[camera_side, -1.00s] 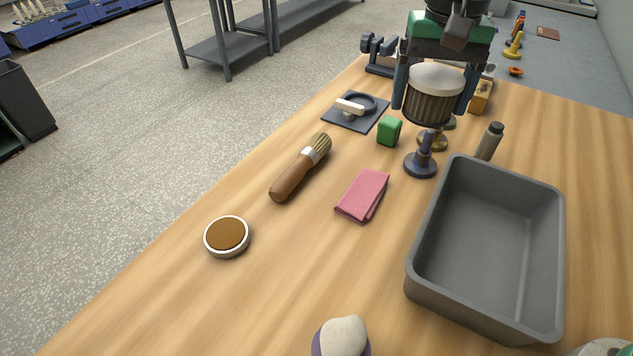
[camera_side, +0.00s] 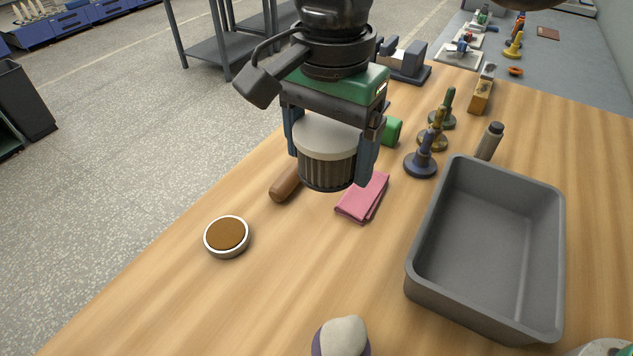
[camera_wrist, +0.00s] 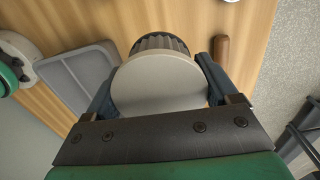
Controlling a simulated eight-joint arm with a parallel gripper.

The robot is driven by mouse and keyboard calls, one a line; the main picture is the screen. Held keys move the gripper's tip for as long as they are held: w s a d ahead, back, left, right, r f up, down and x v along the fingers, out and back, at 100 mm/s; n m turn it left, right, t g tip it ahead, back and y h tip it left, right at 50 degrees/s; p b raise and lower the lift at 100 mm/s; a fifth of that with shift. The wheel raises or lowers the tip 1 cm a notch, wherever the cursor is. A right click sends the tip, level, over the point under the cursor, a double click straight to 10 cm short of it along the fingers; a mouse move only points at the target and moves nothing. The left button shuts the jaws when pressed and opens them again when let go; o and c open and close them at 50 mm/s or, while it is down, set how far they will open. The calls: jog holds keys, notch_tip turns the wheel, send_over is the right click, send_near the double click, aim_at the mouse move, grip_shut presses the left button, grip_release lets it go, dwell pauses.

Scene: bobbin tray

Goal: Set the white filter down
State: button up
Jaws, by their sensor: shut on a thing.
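The white filter (camera_side: 326,140) has a white cap over a dark ribbed body. My gripper (camera_side: 328,158) is shut on it, with one finger on each side, and holds it upright in the air above the table. In the side view it hangs in front of the brush and the pink cloth. In the wrist view the white filter (camera_wrist: 160,80) sits between the two fingers, its pale top towards the camera and its ribbed side at the far edge. The wooden table (camera_side: 310,290) shows no contact with it.
A grey tray (camera_side: 410,270) stands empty at the right. A round brown-topped tin (camera_side: 227,236), a pink cloth (camera_side: 362,204), a brush handle (camera_side: 285,184) and spindles (camera_side: 421,164) lie around. The table between tin and tray is mostly clear.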

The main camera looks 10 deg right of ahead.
aim_at(325, 263)
notch_tip(325, 263, down, 18)
jog(key=shift+r, duration=0.1)
dwell(0.5)
jog(key=o, duration=1.1)
jog(key=shift+f, duration=0.25)
jog(key=shift+r, duration=0.15)
notch_tip(325, 263, up, 5)
jog(key=shift+d+r, duration=0.1)
jog(key=w+d+r+n+t+y, duration=0.1)
jog(key=d+r+n+t, duration=0.1)
jog(key=d+r, duration=0.35)
jog(key=w+d+r+n+t, duration=0.1)
jog(key=d+r+n, duration=0.1)
jog(key=d, duration=0.6)
jog(key=s+d+n+t, duration=0.2)
jog(key=d, duration=0.4)
jog(key=s+d+n+t+h, duration=0.1)
jog(key=d+n+t, duration=0.1)
jog(key=d, duration=0.4)
jog(key=shift+s+r+n, duration=0.3)
jog(key=shift+s+n, duration=0.1)
jog(key=shift+n, duration=0.3)
